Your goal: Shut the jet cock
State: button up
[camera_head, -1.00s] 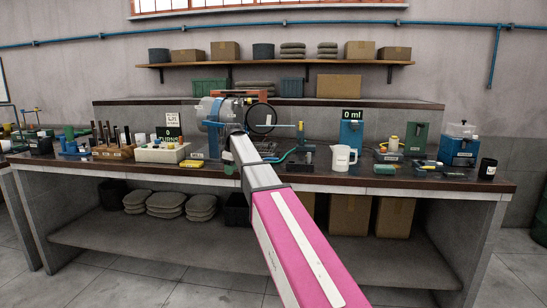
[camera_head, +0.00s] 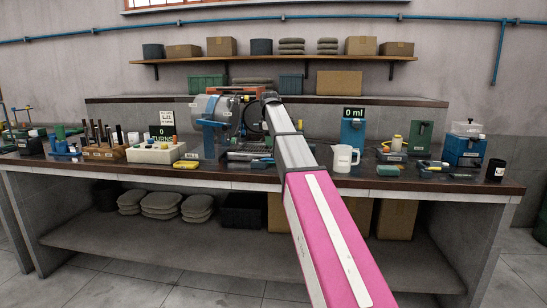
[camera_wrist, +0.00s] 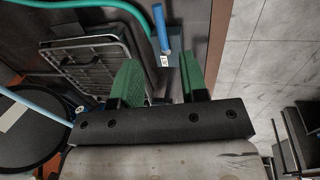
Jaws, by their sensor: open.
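The jet cock seems to be the fitting with a blue bar-shaped lever (camera_wrist: 161,28) at the top of the wrist view. A small white tag sits by the lever's lower end; its text is too small to read. My gripper (camera_wrist: 161,72) is open, with its two green fingers apart and nothing held between them. The lever lies just beyond the fingertips, toward the right finger; I cannot tell whether they touch. In the head view my arm covers the place of the cock, and the gripper itself is hidden.
A teal hose (camera_wrist: 95,6) runs beside the lever. A grey ribbed tray (camera_wrist: 88,62) and a dark round disc (camera_wrist: 28,130) lie to the left. The bench edge and tiled floor are to the right. In the head view a white jug (camera_head: 343,158) stands close right of my arm.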

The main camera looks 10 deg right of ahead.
aim_at(271, 159)
jog(key=f, duration=0.2)
jog(key=w+f, duration=0.1)
jog(key=f, duration=0.5)
jog(key=shift+w+d+f, duration=0.15)
jog(key=shift+w+d, duration=0.1)
jog(key=shift+w, duration=0.05)
jog(key=shift+s, duration=0.1)
grip_shut()
